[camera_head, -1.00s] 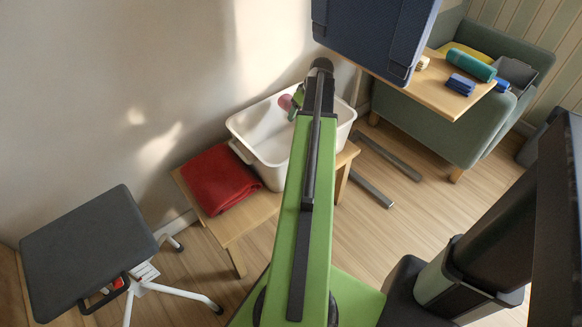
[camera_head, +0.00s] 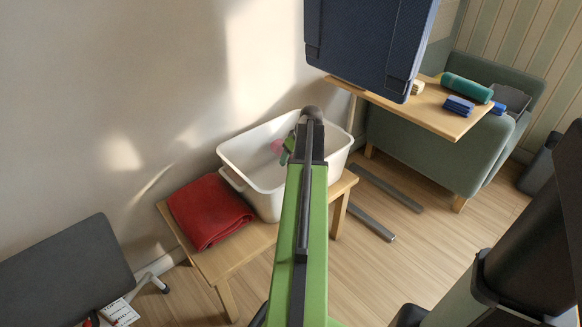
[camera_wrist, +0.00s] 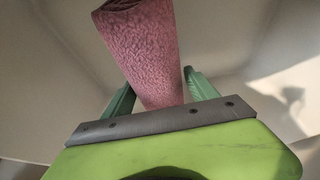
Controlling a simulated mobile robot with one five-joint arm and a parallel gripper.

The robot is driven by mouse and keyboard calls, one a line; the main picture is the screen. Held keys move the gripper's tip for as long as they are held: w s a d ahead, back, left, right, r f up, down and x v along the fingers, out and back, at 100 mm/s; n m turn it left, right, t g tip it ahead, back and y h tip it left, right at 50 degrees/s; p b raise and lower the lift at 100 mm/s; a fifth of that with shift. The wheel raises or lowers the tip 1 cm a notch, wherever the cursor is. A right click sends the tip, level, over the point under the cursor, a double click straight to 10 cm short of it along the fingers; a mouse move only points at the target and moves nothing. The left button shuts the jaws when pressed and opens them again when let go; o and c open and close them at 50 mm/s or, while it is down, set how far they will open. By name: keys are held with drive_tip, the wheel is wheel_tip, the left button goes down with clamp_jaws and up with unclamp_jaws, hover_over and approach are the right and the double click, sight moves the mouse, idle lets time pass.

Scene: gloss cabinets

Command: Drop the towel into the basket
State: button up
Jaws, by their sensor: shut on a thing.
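A pink rolled towel (camera_wrist: 146,52) stands up between the two green fingers of my gripper (camera_wrist: 156,92) in the wrist view. My gripper is shut on it. In the head view only a small pink part of the towel (camera_head: 277,146) shows beside my gripper (camera_head: 288,150); my arm hides the rest. The white basket (camera_head: 236,155) stands on a small wooden table. My gripper and the towel appear over the basket's opening in the head view. Pale walls surround the towel in the wrist view. I cannot tell how high it is above the basket floor.
A folded red cloth (camera_head: 208,208) lies on the wooden table (camera_head: 222,268) left of the basket. A dark stool seat (camera_head: 66,268) is at the lower left. A dark blue panel (camera_head: 370,45) hangs above. A side table (camera_head: 430,112) with several small items stands by a green armchair (camera_head: 410,150).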

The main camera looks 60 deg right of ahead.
drive_tip(key=shift+f+b, duration=0.7)
drive_tip(key=shift+f, duration=0.65)
drive_tip(key=shift+f, duration=0.1)
drive_tip(key=o, duration=1.6)
drive_tip(key=shift+o, duration=0.2)
drive_tip(key=shift+r+p, duration=0.35)
drive_tip(key=shift+r, duration=0.1)
drive_tip(key=p+v, duration=0.3)
drive_tip(key=v, duration=0.1)
drive_tip(key=p+v, duration=0.3)
drive_tip(key=p, duration=0.1)
drive_tip(key=p+v, duration=0.4)
drive_tip(key=shift+w+r, duration=0.15)
drive_tip(key=shift+r, duration=0.3)
drive_tip(key=shift+s+a+r+p, duration=0.1)
drive_tip(key=shift+s+r+p, duration=0.15)
drive_tip(key=shift+r+p, duration=0.15)
drive_tip(key=shift+f, duration=0.1)
